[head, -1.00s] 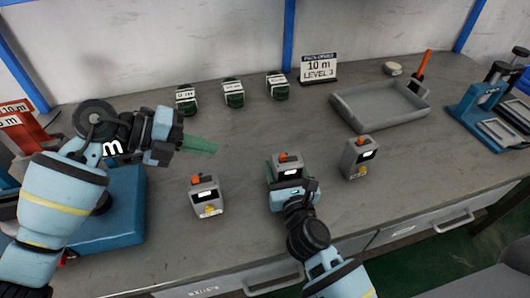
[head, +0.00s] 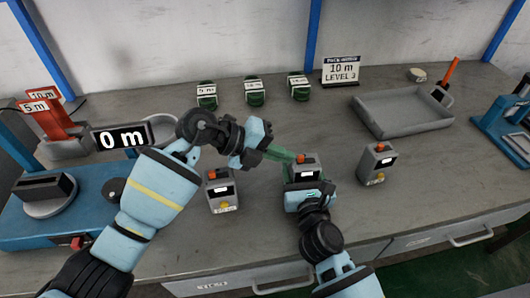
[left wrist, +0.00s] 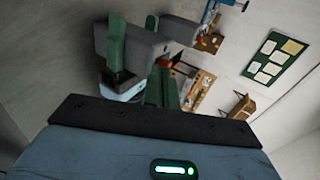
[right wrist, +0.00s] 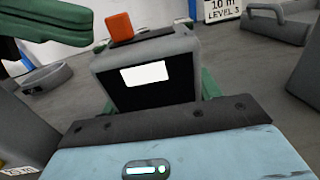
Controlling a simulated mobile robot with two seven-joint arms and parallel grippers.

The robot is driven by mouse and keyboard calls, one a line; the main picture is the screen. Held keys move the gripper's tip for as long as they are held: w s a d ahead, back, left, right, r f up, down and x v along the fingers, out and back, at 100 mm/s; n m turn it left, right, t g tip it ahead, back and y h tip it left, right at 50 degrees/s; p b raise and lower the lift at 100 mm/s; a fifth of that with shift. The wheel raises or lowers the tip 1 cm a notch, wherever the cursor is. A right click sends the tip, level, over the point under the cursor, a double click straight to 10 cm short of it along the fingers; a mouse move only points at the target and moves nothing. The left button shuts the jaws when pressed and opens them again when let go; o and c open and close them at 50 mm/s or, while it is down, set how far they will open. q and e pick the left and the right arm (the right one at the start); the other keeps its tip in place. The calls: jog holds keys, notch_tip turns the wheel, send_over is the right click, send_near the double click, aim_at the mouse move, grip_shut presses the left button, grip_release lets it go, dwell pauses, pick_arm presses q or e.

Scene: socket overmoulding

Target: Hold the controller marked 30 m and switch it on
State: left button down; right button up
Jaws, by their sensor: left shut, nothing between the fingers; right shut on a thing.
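Three grey controllers with orange switches stand on the bench: a left one (head: 221,192), a middle one (head: 303,173) and a right one (head: 375,165). Their length marks are too small to read. My right gripper (head: 304,190) is shut on the middle controller, which also fills the right wrist view (right wrist: 150,75). Its orange switch (right wrist: 119,26) stands up on top. My left gripper (head: 288,156) is shut and empty, its green fingertips close beside that switch. Whether they touch it I cannot tell. Its fingers also show in the right wrist view (right wrist: 45,28).
A sign reading 10 m LEVEL 3 (head: 341,70) stands at the back, right of several green labelled packs (head: 253,92). A grey tray (head: 404,128) lies at right. A blue machine (head: 85,230) and a 0 m display (head: 120,138) are at left.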

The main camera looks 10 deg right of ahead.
aim_at(317, 160)
pick_arm(q)
jog(key=shift+d, duration=0.35)
jog(key=shift+d, duration=1.45)
jog(key=shift+a, duration=0.1)
jog(key=a, duration=0.4)
jog(key=shift+w+a, duration=0.1)
jog(key=shift+a, duration=0.2)
jog(key=v, duration=0.9)
jog(key=shift+a+r, duration=0.15)
jog(key=shift+r, duration=0.15)
